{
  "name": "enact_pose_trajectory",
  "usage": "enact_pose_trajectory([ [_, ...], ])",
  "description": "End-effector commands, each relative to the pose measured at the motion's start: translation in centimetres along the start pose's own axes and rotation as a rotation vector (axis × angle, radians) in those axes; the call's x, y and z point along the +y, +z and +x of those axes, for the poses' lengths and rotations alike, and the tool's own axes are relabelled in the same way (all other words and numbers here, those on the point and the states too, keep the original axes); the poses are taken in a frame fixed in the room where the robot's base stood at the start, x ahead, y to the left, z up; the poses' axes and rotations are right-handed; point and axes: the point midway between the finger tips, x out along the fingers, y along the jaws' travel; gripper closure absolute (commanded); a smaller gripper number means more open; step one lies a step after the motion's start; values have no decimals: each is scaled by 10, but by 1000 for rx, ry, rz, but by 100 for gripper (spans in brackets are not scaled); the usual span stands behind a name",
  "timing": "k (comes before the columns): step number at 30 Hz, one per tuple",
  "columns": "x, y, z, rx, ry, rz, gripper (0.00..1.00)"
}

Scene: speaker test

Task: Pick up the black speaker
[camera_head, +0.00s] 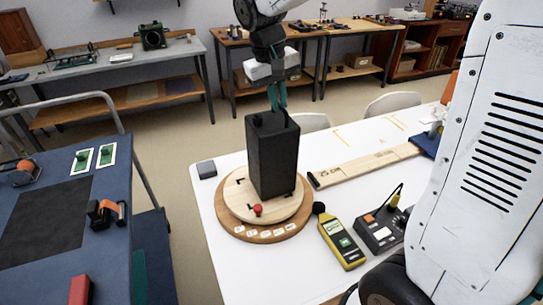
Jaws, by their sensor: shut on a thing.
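The black speaker (273,158) is a tall dark box standing upright on a round wooden turntable (232,195) on the white table. My gripper (277,100) reaches down from above at the speaker's top. Its greenish fingers are at the top of the speaker and shut on it. The fingertips are small here and partly merge with the dark top. The speaker's base appears to be on or very close to the turntable; I cannot tell if there is a gap.
A yellow sound meter (342,241) and a grey box with a knob (380,228) lie right of the turntable. A wooden board (368,163) lies behind them. A small dark block (206,169) is at the left table edge. A blue-topped bench (60,245) stands at left.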

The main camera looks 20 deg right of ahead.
Motion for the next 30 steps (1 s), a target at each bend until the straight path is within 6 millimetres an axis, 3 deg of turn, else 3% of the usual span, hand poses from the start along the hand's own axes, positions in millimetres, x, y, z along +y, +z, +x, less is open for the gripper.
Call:
enact_pose_trajectory([
  [30, 2, -1, -9, 5, 0, 1, 100],
])
